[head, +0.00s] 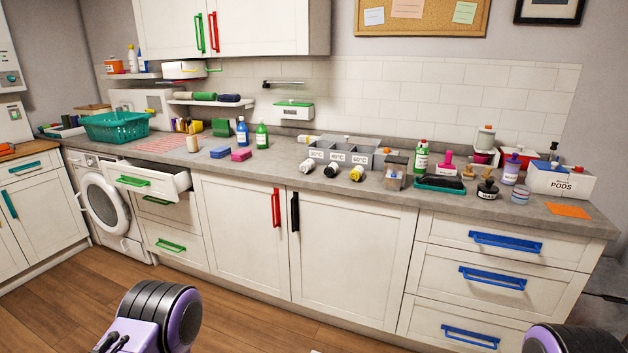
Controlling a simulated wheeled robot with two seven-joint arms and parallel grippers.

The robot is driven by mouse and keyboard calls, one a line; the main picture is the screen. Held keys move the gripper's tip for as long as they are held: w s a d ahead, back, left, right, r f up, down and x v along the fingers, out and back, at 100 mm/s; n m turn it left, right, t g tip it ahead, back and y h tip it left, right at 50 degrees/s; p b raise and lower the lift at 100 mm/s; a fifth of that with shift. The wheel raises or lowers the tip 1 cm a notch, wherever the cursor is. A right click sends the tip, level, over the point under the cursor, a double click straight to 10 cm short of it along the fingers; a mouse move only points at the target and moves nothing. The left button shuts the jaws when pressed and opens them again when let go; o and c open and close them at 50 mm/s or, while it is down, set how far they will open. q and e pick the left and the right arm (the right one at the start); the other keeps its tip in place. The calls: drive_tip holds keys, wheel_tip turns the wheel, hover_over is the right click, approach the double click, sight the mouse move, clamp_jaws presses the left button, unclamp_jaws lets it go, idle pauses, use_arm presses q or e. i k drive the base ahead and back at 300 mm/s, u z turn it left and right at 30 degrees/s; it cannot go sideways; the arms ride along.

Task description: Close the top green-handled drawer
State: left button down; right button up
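The top green-handled drawer (149,183) is pulled out from the counter unit at the left, beside the washing machine. Its green handle (131,180) is on the white front panel, and part of its inside shows. Below it are two more green-handled drawers; the middle one (155,200) and the bottom one (172,246) look shut. Parts of my arms show at the bottom edge, left of centre and at the right corner. No gripper fingers are in view, and nothing of mine touches the drawer.
A front-loading washing machine (104,205) stands left of the drawers. White cupboards with red (276,207) and black (295,211) handles are to the right, then blue-handled drawers (492,278). The counter holds many items. The wooden floor (90,300) before the drawers is clear.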

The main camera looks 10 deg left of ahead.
sight(154, 179)
drive_tip(key=i, duration=1.7)
drive_tip(key=u, duration=2.7)
drive_tip(key=i, duration=2.15)
drive_tip(key=z, duration=1.4)
